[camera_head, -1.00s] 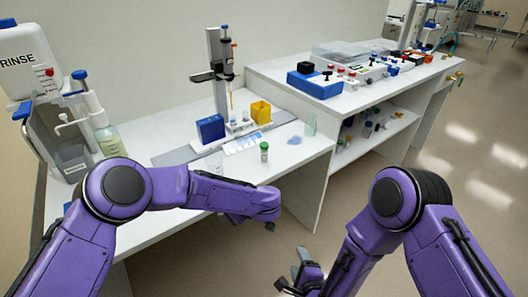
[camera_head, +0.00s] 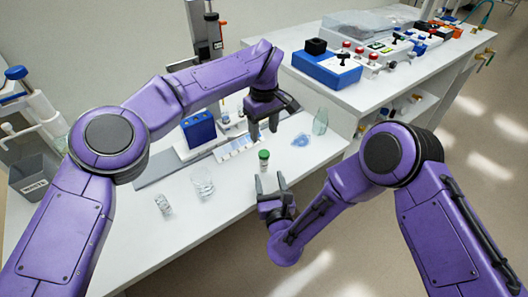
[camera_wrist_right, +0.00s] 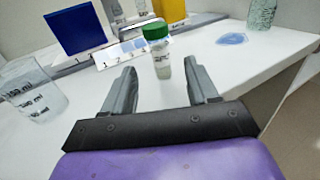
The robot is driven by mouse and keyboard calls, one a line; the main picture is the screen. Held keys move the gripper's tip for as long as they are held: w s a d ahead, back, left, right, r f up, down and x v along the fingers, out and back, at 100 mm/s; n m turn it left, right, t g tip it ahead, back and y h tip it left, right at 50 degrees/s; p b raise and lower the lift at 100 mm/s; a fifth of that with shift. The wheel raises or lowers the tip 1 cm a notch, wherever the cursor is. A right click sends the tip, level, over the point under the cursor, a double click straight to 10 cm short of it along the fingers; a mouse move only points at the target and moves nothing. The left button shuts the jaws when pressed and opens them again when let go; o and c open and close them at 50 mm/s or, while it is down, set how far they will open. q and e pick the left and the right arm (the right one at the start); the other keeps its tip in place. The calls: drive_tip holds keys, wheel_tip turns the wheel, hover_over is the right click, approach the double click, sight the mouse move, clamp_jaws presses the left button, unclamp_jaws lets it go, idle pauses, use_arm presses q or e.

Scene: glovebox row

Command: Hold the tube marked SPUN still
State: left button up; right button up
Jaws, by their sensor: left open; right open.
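A small clear tube with a green cap (camera_head: 264,156) stands upright on the white bench near its front edge. It also shows in the right wrist view (camera_wrist_right: 159,56); I cannot read SPUN on it. My right gripper (camera_head: 268,178) is open just in front of this tube. In the right wrist view its two fingers (camera_wrist_right: 160,75) point toward the tube, which stands just beyond the gap between the tips. My left gripper (camera_head: 263,131) is open, pointing down above the bench behind the tube. It hides part of what stands there.
A blue block (camera_head: 198,130) and a numbered white strip (camera_head: 236,147) lie behind. A beaker (camera_head: 202,184) and small glass vial (camera_head: 163,204) stand left. A clear bottle (camera_head: 320,121) and blue patch (camera_head: 301,140) are right. A higher bench (camera_head: 400,85) stands at right.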

sight(263, 155)
drive_tip(key=w, duration=0.3)
drive_tip(key=w+a, duration=0.1)
drive_tip(key=w, duration=0.2)
drive_tip(key=w+a, duration=0.1)
drive_tip(key=w, duration=0.2)
drive_tip(key=shift+w, duration=0.2)
drive_tip(key=shift+w+r, duration=0.15)
drive_tip(key=shift+w, duration=0.05)
clamp_jaws()
